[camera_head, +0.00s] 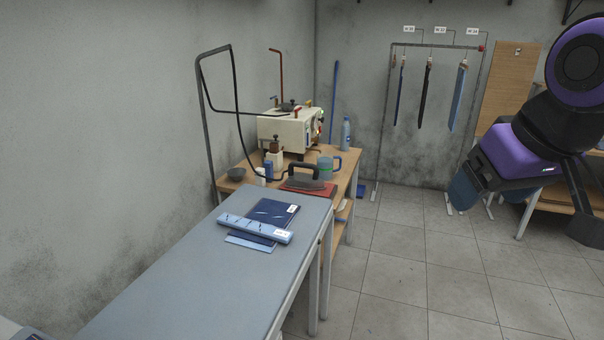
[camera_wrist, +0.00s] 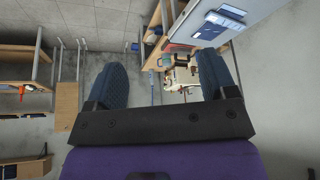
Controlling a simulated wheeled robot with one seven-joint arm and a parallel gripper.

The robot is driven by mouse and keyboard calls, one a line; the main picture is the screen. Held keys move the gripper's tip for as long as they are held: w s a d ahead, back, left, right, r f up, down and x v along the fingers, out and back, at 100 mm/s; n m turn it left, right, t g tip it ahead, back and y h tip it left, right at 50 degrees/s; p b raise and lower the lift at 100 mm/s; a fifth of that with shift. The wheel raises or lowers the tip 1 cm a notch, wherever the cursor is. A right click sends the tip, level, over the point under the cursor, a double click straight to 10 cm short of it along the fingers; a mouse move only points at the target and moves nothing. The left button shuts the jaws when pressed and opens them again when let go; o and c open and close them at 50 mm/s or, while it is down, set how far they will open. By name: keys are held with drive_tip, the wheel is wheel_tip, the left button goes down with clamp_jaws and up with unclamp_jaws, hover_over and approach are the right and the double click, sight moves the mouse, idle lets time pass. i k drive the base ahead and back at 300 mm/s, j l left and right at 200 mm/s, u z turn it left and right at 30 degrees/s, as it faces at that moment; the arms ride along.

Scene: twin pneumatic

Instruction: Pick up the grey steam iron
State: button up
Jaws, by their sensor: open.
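The grey steam iron (camera_head: 305,184) rests on a red pad (camera_head: 324,190) at the near edge of the wooden table, its black handle up. A hose on a bent stand hangs behind it and seems to lead to it. My gripper (camera_wrist: 163,68) is open and empty, its two blue padded fingers wide apart in the wrist view. In the head view my arm and gripper are at the upper right, raised and well away from the iron. In the wrist view the wooden table with the machine shows between the fingers, too small to make out the iron surely.
The wooden table (camera_head: 344,180) also holds a white machine (camera_head: 285,133), a mug (camera_head: 325,168), a spray bottle (camera_head: 346,133) and a small bowl (camera_head: 236,174). Tiled floor at right is clear; a garment rack (camera_head: 382,130) stands behind.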

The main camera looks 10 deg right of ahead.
sight(296, 180)
drive_tip(key=i, duration=0.1)
drive_tip(key=u, duration=1.7)
drive_tip(key=z, duration=1.7)
drive_tip(key=i+l+u, duration=0.1)
drive_tip(key=u, duration=0.25)
drive_tip(key=l+u, duration=0.1)
drive_tip(key=u, duration=0.25)
drive_tip(key=i+l+u, duration=0.1)
drive_tip(key=u, duration=0.25)
drive_tip(key=i+l+u, duration=0.2)
drive_tip(key=l+u, duration=0.2)
drive_tip(key=l, duration=0.7)
drive_tip(key=l+u, duration=0.45)
drive_tip(key=l, duration=0.7)
